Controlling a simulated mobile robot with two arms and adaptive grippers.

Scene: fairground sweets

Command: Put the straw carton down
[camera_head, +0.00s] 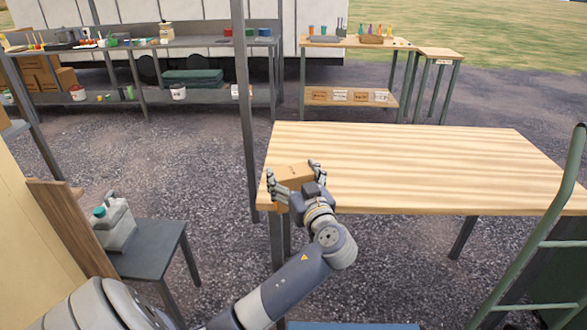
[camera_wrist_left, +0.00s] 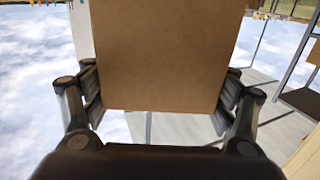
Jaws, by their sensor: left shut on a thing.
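The straw carton (camera_head: 295,173) is a small brown cardboard box at the near left corner of the wooden table (camera_head: 400,165). My left gripper (camera_head: 293,185) is shut on it, with fingers on both its left and right sides. In the left wrist view the carton (camera_wrist_left: 160,55) fills the upper middle between the two finger pads. Its underside is hidden, so I cannot tell whether it touches the tabletop. My right gripper is not in view.
The rest of the tabletop is bare. A grey side table (camera_head: 150,255) with a white jug (camera_head: 113,225) stands at left. A grey post (camera_head: 243,110) rises by the table's left edge. A green hand-truck frame (camera_head: 545,235) stands at right. Stocked benches are behind.

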